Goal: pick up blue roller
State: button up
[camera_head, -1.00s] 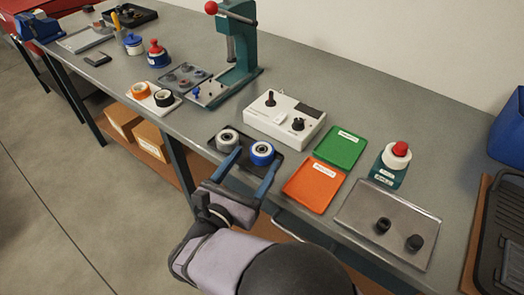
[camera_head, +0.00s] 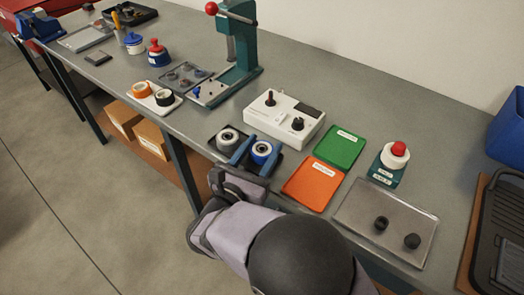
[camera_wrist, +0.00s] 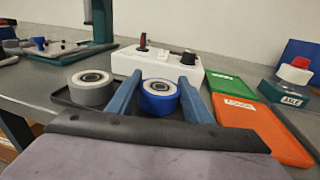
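The blue roller (camera_head: 262,151) has a blue rim and a pale hub and sits at the right of a dark tray on the bench. It also shows in the wrist view (camera_wrist: 159,97). My gripper (camera_head: 259,147) is open, with its blue fingers on either side of the blue roller. In the wrist view, my gripper's fingers (camera_wrist: 160,88) reach past the roller's left and right sides, with a small gap visible at least on the right. A grey roller (camera_head: 228,139) sits to the left in the same tray (camera_wrist: 62,97), outside the left finger.
A green tray (camera_head: 340,147) and an orange tray (camera_head: 314,185) lie to the right. A teal press (camera_head: 240,50) stands behind left.

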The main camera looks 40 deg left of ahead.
notch_tip(320, 180, up, 10)
jog(key=w+d+h+p, duration=0.1)
jog(key=w+p, duration=0.1)
jog(key=w, duration=0.1)
jog(key=w+f+m+h+p, duration=0.1)
jog(key=w+p, duration=0.2)
jog(key=w, duration=0.1)
jog(key=w+d+f+m+h+p, duration=0.1)
jog(key=w+p, duration=0.1)
jog(key=w, duration=0.2)
jog(key=shift+d+p, duration=0.3)
jog(key=shift+p, duration=0.1)
jog(key=w+a, duration=0.2)
jog(key=a, duration=0.1)
jog(key=shift+w+p, duration=0.3)
jog(key=shift+w, duration=0.05)
jog(key=a+r+y, duration=0.1)
jog(key=a, duration=0.1)
jog(key=a+r+n, duration=0.1)
jog(key=a, duration=0.1)
jog(key=a+r+y, duration=0.1)
jog(key=a+r, duration=0.1)
jog(key=shift+w+a+n+y, duration=0.3)
jog(key=shift+w+n, duration=0.05)
jog(key=shift+n, duration=0.05)
jog(key=shift+a+f, duration=0.3)
jog(key=shift+f, duration=0.05)
